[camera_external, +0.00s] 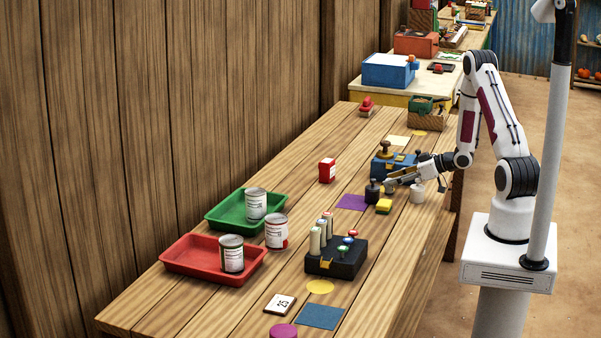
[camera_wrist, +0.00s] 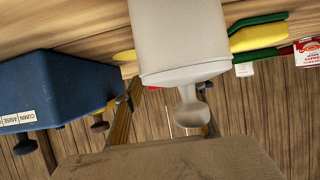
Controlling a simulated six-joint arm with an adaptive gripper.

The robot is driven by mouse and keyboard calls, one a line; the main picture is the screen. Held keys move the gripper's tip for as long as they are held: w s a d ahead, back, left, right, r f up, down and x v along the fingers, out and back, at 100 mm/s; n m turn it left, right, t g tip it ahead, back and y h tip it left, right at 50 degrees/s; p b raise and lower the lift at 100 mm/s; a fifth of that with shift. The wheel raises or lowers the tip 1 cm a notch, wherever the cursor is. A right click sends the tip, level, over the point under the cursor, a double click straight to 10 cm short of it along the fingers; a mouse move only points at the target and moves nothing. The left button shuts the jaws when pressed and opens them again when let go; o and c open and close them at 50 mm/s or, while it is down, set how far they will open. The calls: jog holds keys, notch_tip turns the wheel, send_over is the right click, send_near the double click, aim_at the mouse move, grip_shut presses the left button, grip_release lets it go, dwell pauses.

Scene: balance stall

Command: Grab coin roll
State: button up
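Cream upright cylinders (camera_external: 322,232) that look like coin rolls stand at the back left of a dark block (camera_external: 337,263). My gripper (camera_external: 388,184) is away from them, farther along the table and low over the wood. It points left, beside a black knobbed weight (camera_external: 372,191). A white knobbed weight (camera_external: 417,193) stands just in front of my wrist. In the wrist view this white weight (camera_wrist: 182,40) appears upside down and large, hiding the middle of my gripper. Finger parts show apart on either side of it, so my gripper looks open. No coin roll shows there.
A blue box (camera_external: 392,165) stands behind my gripper, with a yellow-and-green sponge (camera_external: 383,206) in front. A red packet (camera_external: 327,170), cans and green (camera_external: 222,212) and red (camera_external: 190,261) trays are to the left. Bare wood lies between the sponge and the dark block.

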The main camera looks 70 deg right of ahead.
grip_shut()
jog(key=shift+r, duration=0.15)
notch_tip(320, 180, up, 10)
dwell(0.9)
dwell(0.6)
